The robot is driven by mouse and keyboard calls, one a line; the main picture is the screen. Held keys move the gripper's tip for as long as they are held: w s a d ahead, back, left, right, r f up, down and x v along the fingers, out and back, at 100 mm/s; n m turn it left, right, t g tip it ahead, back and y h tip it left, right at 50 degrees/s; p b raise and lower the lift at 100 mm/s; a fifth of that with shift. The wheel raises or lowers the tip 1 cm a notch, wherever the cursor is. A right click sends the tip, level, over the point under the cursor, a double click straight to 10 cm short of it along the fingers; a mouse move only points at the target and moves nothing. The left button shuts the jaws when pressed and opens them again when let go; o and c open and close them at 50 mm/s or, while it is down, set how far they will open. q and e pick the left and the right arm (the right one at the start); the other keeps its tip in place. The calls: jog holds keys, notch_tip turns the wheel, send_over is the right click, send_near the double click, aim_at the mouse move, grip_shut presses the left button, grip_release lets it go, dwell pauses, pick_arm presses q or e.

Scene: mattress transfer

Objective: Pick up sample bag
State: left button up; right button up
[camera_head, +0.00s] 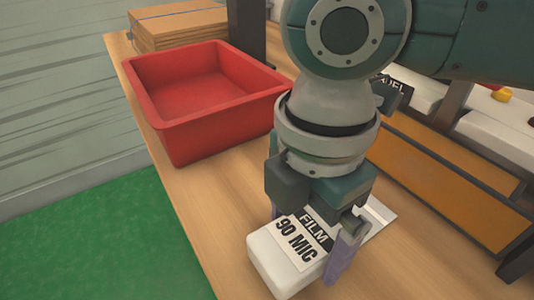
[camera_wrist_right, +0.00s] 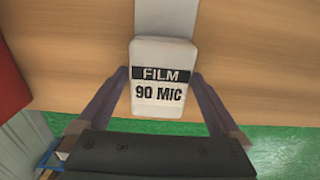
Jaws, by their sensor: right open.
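The sample bag (camera_head: 275,268) is a white block-like pack with a label reading "FILM 90 MIC". It lies on the wooden table near the front edge in the head view. It also shows in the right wrist view (camera_wrist_right: 162,108), upper middle. My right gripper (camera_head: 308,245) points down over the bag, its two purple fingers on either side of it. In the right wrist view the fingers (camera_wrist_right: 162,100) are apart, with a small gap to the bag on each side. The gripper hides part of the bag in the head view. My left gripper is not in view.
An empty red bin (camera_head: 210,85) stands on the table (camera_head: 185,190) to the left. Stacked cardboard (camera_head: 180,22) lies at the back. An orange-fronted rack (camera_head: 440,185) is on the right. The floor (camera_head: 90,245) is green. Bare table lies between the bin and the bag.

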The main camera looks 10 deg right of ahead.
jog(key=shift+f, duration=0.3)
jog(key=c, duration=1.4)
jog(key=shift+o, duration=0.2)
jog(key=shift+r, duration=0.2)
